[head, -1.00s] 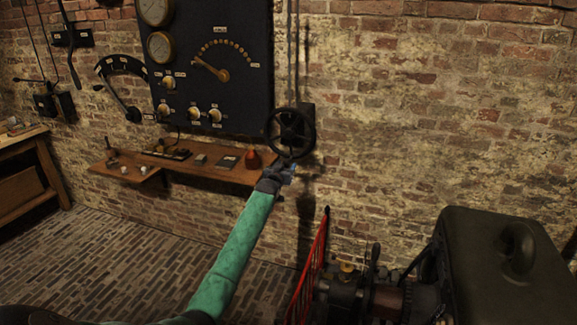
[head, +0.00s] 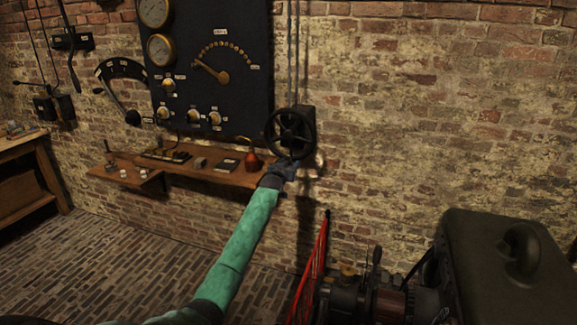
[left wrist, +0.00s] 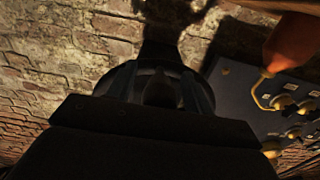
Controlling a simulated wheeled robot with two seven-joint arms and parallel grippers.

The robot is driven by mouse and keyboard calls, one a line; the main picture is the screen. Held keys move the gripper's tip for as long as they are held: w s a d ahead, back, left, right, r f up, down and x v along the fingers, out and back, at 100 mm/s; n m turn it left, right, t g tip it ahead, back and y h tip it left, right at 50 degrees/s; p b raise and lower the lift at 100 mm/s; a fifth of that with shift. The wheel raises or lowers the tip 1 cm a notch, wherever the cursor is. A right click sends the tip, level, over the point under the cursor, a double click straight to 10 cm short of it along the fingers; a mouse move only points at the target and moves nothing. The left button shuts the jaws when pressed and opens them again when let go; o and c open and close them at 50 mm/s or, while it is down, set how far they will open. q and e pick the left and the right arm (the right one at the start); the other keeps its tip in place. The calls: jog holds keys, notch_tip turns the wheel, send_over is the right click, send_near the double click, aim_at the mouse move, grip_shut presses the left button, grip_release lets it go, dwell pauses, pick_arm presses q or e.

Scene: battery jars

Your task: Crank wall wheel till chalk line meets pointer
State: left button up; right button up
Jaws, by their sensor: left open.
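The black spoked wall wheel (head: 290,133) is mounted on a dark box on the brick wall, right of the instrument panel. I cannot make out a chalk line or pointer on it. My left gripper (head: 291,163) is just below the wheel's lower rim. The two overlap in the head view, and I cannot tell whether they touch. In the left wrist view my open left gripper (left wrist: 162,92) is dark, with nothing clearly held between its fingers. My right gripper is not in view.
A wooden shelf (head: 215,175) with a red-orange can (head: 253,160) lies left of my gripper. The dark panel (head: 235,110) with gauges and knobs hangs above it. A red guard (head: 312,270) and a machine with a dark housing (head: 490,265) stand at the lower right.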

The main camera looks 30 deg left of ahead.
pick_arm(q)
grip_shut()
